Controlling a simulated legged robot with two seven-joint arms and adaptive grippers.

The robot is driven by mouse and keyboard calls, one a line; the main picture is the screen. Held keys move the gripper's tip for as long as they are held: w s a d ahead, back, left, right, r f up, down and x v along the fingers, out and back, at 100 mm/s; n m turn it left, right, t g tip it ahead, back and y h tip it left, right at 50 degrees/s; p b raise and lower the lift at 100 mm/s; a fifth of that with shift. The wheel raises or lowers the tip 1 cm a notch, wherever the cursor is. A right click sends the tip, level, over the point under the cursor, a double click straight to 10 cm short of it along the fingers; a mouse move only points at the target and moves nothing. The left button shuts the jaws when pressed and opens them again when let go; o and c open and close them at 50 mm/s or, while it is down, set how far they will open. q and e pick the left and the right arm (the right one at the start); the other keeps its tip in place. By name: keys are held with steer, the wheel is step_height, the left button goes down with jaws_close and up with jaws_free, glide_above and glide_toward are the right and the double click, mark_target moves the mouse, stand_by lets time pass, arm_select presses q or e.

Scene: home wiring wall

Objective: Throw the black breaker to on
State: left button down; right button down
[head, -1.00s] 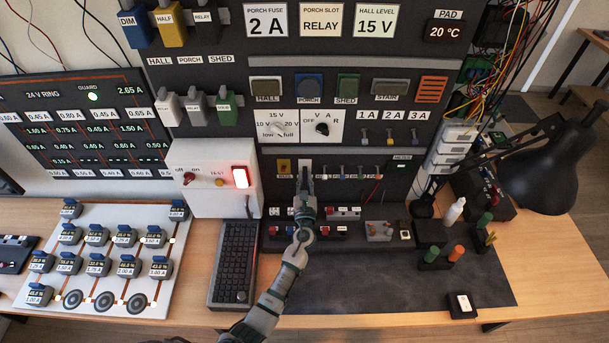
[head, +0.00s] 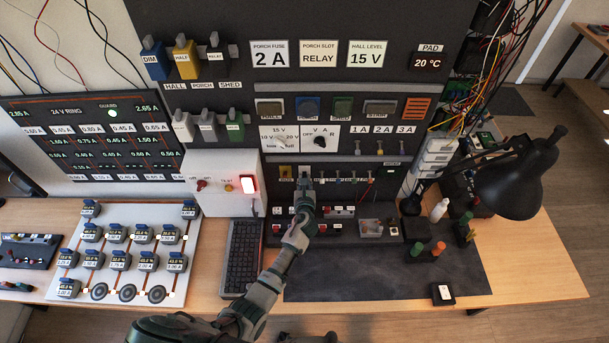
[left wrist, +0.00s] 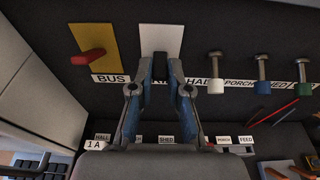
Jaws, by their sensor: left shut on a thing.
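The black breaker (left wrist: 160,66) is a short black lever on a white plate (left wrist: 161,38), in the left wrist view. The plate also shows in the head view (head: 304,170), low on the dark wall panel. My left gripper (left wrist: 160,75) has a fingertip on each side of the lever and is shut on it. In the head view my left gripper (head: 304,184) is in front of this plate and hides the lever. The label below the plate is partly covered by the fingers.
A red lever (left wrist: 90,55) on a yellow plate, labelled BUS, is close on the left. Toggles with white, blue (left wrist: 262,87) and green tips stand to the right. Below is a shelf with small labelled blocks. A keyboard (head: 238,258) and a black lamp (head: 510,185) flank the bench.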

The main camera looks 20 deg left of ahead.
arm_select(q)
steer(key=shift+w+r+g+p, duration=0.15)
steer(key=shift+r+g, duration=0.2)
steer(key=shift+r, duration=0.1)
steer(key=shift+w+r+g+p, duration=0.1)
steer(key=shift+r+g+p, duration=0.05)
steer(key=shift+r+g, duration=0.25)
steer(key=shift+w+a+r+g+h, duration=0.1)
steer(key=shift+r+g+h, duration=0.15)
steer(key=shift+g, duration=0.45)
steer(key=shift+w+r+g+h, duration=0.1)
steer(key=shift+g+h, duration=0.25)
steer(key=shift+g, duration=0.3)
arm_select(e)
steer(key=shift+r, duration=0.65)
arm_select(q)
steer(key=c, duration=1.1)
jaws_free()
steer(key=shift+f+g, duration=0.2)
steer(key=shift+g, duration=0.1)
steer(key=shift+s, duration=0.1)
steer(key=v, duration=1.1)
steer(key=shift+s+r, duration=0.25)
steer(key=shift+s, duration=0.05)
